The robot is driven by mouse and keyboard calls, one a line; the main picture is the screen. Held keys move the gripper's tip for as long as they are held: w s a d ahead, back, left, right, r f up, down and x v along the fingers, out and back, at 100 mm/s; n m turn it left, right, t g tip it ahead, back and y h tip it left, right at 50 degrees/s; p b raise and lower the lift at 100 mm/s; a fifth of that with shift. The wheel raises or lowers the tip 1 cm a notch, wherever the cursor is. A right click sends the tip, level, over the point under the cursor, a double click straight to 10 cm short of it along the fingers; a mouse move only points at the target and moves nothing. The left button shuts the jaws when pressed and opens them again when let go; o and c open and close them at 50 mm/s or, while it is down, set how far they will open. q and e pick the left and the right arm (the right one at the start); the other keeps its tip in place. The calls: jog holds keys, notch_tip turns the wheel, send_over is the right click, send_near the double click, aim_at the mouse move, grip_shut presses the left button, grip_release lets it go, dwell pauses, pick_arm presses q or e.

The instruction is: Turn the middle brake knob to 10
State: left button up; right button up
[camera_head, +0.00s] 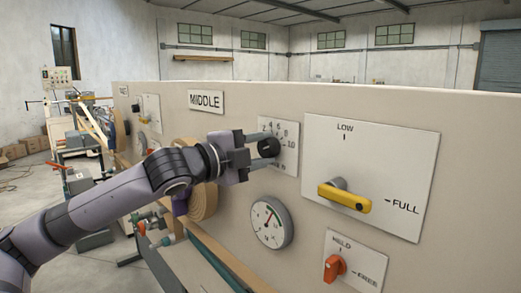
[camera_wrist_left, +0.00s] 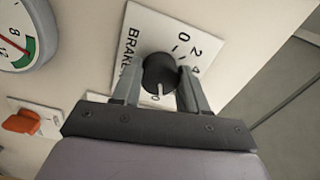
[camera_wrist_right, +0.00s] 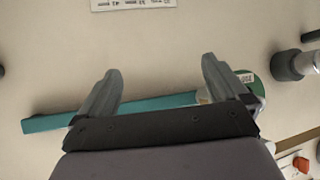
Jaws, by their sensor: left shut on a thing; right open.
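The middle brake knob (camera_head: 268,147) is black and round, on a white dial plate (camera_head: 291,153) right of the MIDDLE sign. In the left wrist view, the knob (camera_wrist_left: 160,72) has a white line on it pointing down the picture, towards a partly hidden 0. The plate (camera_wrist_left: 144,30) there shows BRAK, 2 and 4; other marks are hidden by my fingers. My left gripper (camera_head: 258,150) is shut on the knob, one finger on each side (camera_wrist_left: 159,82). My right gripper (camera_wrist_right: 158,90) is open and empty before the beige panel, outside the head view.
A yellow LOW/FULL lever (camera_head: 345,196) is right of the knob. A round gauge (camera_head: 271,222) and an orange HELD/FREE knob (camera_head: 334,268) are below. In the right wrist view, a teal bar (camera_wrist_right: 52,122) runs behind my fingers and a grey knob (camera_wrist_right: 288,66) sits right.

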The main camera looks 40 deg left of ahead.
pick_arm(q)
jog(key=shift+m, duration=0.9)
jog(key=o, duration=1.1)
jog(key=shift+c, duration=0.2)
jog(key=shift+s, duration=0.1)
jog(key=s+b, duration=0.1)
jog(key=s, duration=0.6)
jog(key=shift+a, duration=0.3)
